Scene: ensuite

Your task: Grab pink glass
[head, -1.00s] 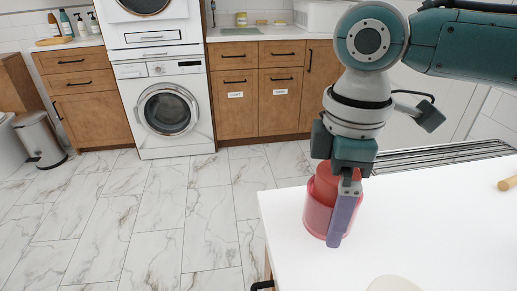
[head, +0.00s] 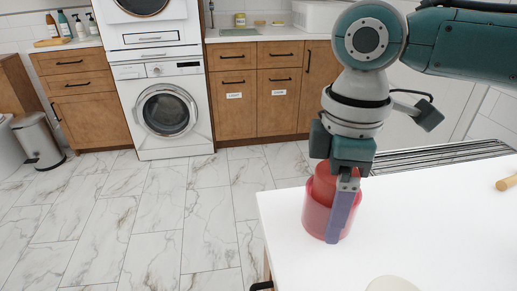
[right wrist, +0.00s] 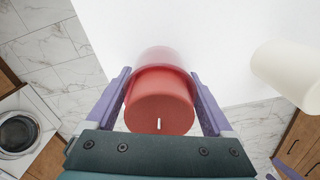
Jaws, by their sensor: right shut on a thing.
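The pink glass (head: 316,216) is a translucent pink cup standing near the left edge of the white table. A red candle with a short wick (right wrist: 160,110) sits inside it, and the pink rim (right wrist: 165,62) shows beyond the candle in the right wrist view. My right gripper (head: 338,230) points down over the glass, with one purple finger in front of it. In the right wrist view the two fingers (right wrist: 163,95) lie on either side of the glass and are shut on it.
The white table (head: 430,230) has free room to the right of the glass. A cream cylinder (right wrist: 288,72) stands nearby, partly seen at the bottom of the head view. A wooden-ended object (head: 506,183) lies at the right. Marble floor (head: 150,220) is open to the left.

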